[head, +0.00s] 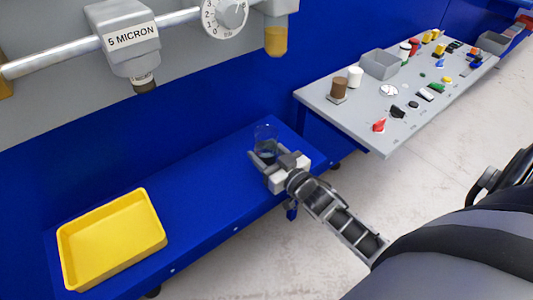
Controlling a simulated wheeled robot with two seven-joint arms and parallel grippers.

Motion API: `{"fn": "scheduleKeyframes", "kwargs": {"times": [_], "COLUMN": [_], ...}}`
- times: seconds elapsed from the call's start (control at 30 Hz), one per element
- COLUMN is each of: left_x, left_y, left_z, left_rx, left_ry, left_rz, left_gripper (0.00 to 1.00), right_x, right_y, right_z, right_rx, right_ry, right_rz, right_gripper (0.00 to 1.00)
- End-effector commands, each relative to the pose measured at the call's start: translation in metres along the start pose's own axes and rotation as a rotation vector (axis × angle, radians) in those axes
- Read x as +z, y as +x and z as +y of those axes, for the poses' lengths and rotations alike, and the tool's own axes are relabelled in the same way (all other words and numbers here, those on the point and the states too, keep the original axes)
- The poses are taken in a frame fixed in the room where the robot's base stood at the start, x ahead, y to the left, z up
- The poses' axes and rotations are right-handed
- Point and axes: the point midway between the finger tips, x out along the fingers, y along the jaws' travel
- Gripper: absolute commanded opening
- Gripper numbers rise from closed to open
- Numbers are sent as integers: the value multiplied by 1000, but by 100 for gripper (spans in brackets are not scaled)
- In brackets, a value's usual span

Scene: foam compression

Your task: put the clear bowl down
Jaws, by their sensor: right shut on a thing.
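The clear bowl (265,133) is a small see-through cup shape near the right end of the blue bench. My right gripper (265,158) is shut on it, with the arm reaching in from the lower right. The bowl looks upright, and its lower part is partly hidden by the fingers. I cannot tell whether its base touches the bench top. My left gripper is not in view.
A yellow tray (70,262) lies on the left of the blue bench (190,195); the bench between is clear. A grey table (345,119) with several small parts stands to the right. A pipe with a "5 MICRON" filter (130,36) and a gauge (226,15) hangs above.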

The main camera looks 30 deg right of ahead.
Motion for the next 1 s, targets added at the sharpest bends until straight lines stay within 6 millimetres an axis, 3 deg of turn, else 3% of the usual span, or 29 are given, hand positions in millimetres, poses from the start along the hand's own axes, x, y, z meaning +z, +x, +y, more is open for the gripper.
{"fn": "scheduleKeyframes", "kwargs": {"times": [0.3,0.33,0.4,0.73,0.87,1.0], "left_x": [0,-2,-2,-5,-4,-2], "left_y": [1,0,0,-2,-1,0], "left_z": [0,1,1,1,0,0], "left_rx": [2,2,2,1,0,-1], "left_ry": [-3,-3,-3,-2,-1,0], "left_rz": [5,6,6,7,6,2], "left_gripper": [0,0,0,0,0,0], "right_x": [2,2,2,-3,0,1], "right_y": [0,0,0,0,-18,-48], "right_z": [0,0,0,0,0,0], "right_rx": [0,0,0,0,0,0], "right_ry": [-1,-1,0,-1,0,-1], "right_rz": [3,1,1,0,-2,-5], "right_gripper": [17,62,75,75,75,75]}}
